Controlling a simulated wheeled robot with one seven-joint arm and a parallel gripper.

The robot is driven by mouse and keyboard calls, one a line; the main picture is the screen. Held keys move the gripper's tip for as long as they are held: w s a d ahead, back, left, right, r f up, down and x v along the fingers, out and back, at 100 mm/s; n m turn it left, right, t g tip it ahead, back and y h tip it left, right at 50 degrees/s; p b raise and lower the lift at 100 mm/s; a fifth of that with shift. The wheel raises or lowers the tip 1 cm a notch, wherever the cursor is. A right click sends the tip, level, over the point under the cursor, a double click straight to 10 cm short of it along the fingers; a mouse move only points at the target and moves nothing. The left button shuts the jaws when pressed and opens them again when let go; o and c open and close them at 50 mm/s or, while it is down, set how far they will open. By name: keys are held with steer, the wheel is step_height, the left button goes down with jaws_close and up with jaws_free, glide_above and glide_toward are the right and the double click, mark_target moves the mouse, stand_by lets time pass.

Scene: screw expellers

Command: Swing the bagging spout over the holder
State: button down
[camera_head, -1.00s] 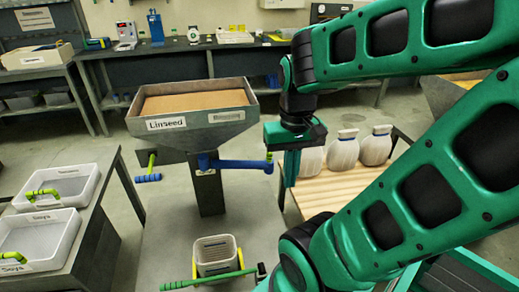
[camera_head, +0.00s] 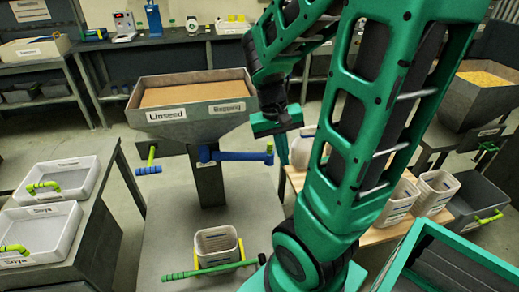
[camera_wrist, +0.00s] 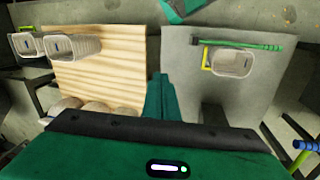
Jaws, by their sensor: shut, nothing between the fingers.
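The blue bagging spout (camera_head: 237,156) juts to the right from under the grey hopper labelled Linseed (camera_head: 190,101). It ends in a short upright piece with a yellow-green tip. The holder (camera_head: 243,254) is a yellow frame around a pale open container (camera_head: 216,243) on the grey floor plate, lower and in front of the spout. The holder also shows in the wrist view (camera_wrist: 206,61). My gripper (camera_head: 283,158) is shut and empty, just right of the spout's outer end in the head view; whether it touches is unclear. Its fingers also show in the wrist view (camera_wrist: 160,85). A blue part (camera_wrist: 306,146) shows at the wrist view's right edge.
A green bar (camera_head: 210,270) lies across the holder's front. A second blue handle (camera_head: 148,170) hangs left of the hopper post. A wooden table (camera_wrist: 98,75) with containers and white bags stands on the right. White trays (camera_head: 40,233) sit on the left bench.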

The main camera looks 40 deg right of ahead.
steer(key=w+d+f+g+h, duration=0.2)
steer(key=w+d+f+h, duration=0.3)
steer(key=w+d+f, duration=0.3)
steer(key=n+t+h, duration=0.4)
steer(key=n+h, duration=0.2)
steer(key=h, duration=0.3)
glide_toward(262, 153)
steer(key=s+d+r, duration=0.3)
steer(key=s+r, duration=0.2)
steer(key=r, duration=0.2)
steer(key=w+a+f+n+t, duration=0.2)
steer(key=w+f+n+t, duration=0.3)
steer(key=n+t, duration=0.1)
steer(key=shift+w+a+f+h, duration=0.15)
steer(key=shift+w+a+h, duration=0.15)
steer(key=shift+w+h, duration=0.1)
steer(key=d, duration=0.9)
steer(key=shift+w+d, duration=0.25)
steer(key=shift+s, duration=0.45)
